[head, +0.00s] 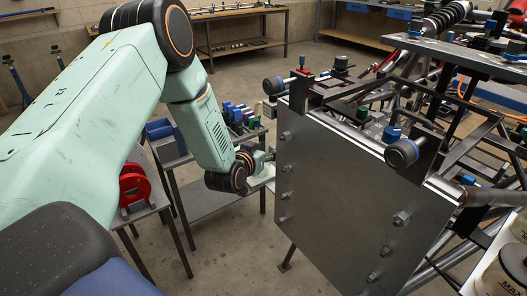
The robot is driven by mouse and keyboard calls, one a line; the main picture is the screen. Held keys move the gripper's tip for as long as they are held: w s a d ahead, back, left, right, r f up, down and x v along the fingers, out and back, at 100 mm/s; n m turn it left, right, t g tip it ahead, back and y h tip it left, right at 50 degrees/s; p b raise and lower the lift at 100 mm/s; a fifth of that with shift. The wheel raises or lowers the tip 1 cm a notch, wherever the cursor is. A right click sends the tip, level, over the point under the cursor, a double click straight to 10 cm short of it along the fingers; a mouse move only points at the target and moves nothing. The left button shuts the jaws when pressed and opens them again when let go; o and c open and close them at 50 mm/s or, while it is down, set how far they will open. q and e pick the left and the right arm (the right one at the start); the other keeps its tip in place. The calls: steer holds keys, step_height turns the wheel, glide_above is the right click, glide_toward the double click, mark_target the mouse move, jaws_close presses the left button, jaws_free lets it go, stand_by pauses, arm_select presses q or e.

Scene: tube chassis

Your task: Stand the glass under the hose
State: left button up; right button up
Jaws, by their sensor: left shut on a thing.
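My left gripper (264,157) reaches in from the left, at the left edge of a large grey metal plate. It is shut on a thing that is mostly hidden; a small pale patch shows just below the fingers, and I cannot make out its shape. No glass shows clearly. A thin orange hose or cable (466,88) shows among the frame parts at the upper right; I cannot tell whether it is the task's hose. My right gripper is not in view.
The bolted grey plate (345,190) fronts a tube chassis (470,160) and stands close to my left gripper. A small metal table (205,203) is behind my left wrist. Red discs (133,186) sit on a lower stand. A workbench (240,47) is at the back.

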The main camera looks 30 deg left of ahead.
arm_select(q)
steer(key=shift+a, duration=0.25)
steer(key=shift+s+a, duration=0.15)
steer(key=shift+s, duration=0.15)
steer(key=o, duration=0.9)
steer(key=shift+w+d+f, duration=0.15)
steer(key=shift+w+d, duration=0.05)
steer(key=shift+d, duration=0.15)
steer(key=shift+o, duration=0.9)
steer(key=shift+a, duration=0.1)
steer(key=o, duration=0.3)
steer(key=shift+s+a, duration=0.15)
steer(key=shift+a, duration=0.05)
steer(key=shift+d, duration=0.15)
steer(key=shift+d, duration=0.1)
